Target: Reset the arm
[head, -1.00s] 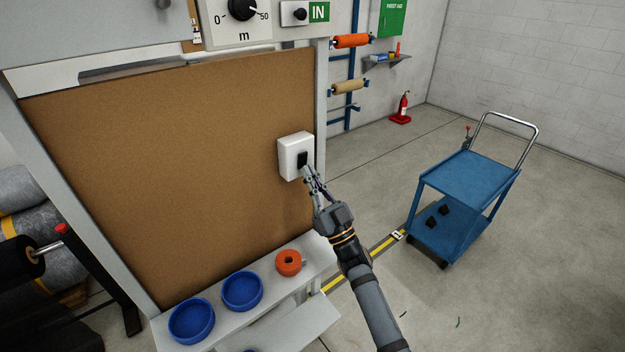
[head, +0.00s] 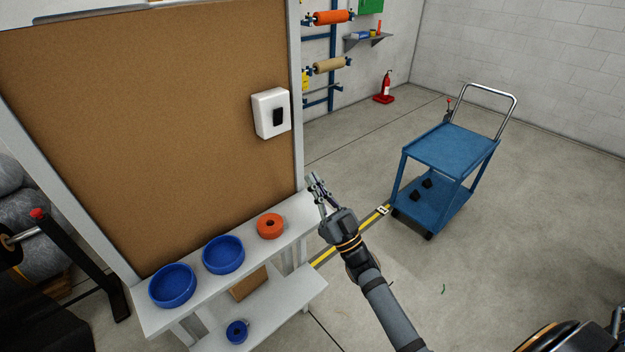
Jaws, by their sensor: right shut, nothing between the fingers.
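My right gripper (head: 316,184) is shut and empty. It is in the air just right of the shelf's right end, below and to the right of the white switch box (head: 260,112), and apart from it. The box has a black rocker and is fixed to the right part of the brown board (head: 150,120). My left gripper is not in view.
The white shelf (head: 205,272) under the board holds two blue bowls (head: 172,286) and an orange ring-shaped item (head: 270,226). A smaller blue item (head: 237,331) sits on the lower shelf. A blue cart (head: 455,150) stands to the right on open floor.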

